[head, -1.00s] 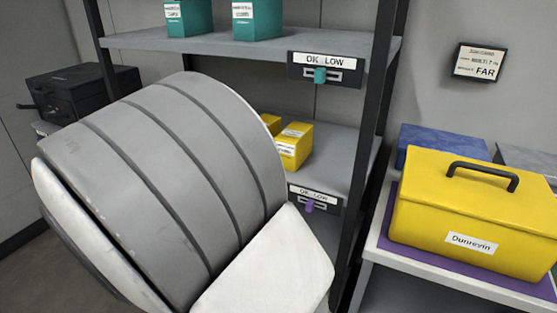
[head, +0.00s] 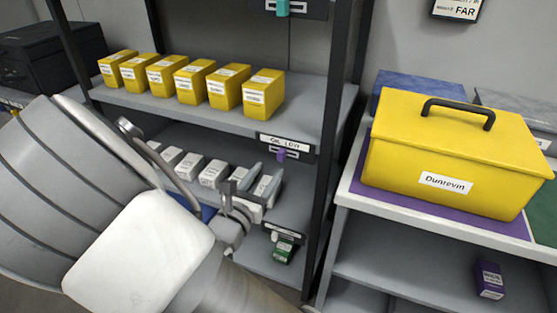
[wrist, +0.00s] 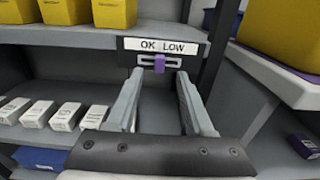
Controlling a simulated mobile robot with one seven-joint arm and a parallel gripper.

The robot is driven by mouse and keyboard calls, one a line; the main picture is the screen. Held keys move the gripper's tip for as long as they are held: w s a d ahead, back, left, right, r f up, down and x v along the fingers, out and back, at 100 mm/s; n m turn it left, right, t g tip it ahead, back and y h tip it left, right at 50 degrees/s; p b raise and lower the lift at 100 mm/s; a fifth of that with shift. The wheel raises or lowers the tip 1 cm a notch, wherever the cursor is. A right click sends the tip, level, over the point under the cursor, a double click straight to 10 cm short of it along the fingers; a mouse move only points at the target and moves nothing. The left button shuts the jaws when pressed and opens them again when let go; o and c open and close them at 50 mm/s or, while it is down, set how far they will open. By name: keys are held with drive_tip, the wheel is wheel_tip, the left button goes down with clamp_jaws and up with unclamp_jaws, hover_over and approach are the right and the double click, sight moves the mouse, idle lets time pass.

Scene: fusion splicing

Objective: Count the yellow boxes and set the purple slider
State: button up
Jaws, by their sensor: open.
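Several yellow boxes (head: 217,87) stand in a row on the shelf in the head view, each with a white label. The wrist view shows the lower parts of some yellow boxes (wrist: 66,12) at upper left. The purple slider (head: 282,155) sits in the slot of a dark plate on the front edge of that shelf, under an "OK LOW" label. In the wrist view the purple slider (wrist: 159,64) is near the middle of its slot, slightly left. My gripper (wrist: 159,76) is open and empty, its fingers pointing toward the plate, one to each side of the slider and apart from it.
White boxes (head: 190,166) stand on the shelf below. A dark upright post (head: 325,130) rises close to the plate's right. At right, a yellow case (head: 450,160) with a handle rests on a purple mat (head: 375,190). A small purple box (head: 490,280) is on a lower shelf there.

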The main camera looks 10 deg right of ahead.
sight(280, 154)
drive_tip(key=b+x, duration=0.1)
drive_tip(key=x, duration=0.6)
drive_tip(key=shift+w+d+b, duration=0.15)
drive_tip(key=shift+w+b, duration=0.05)
drive_tip(key=shift+b, duration=0.2)
clamp_jaws()
idle(0.9)
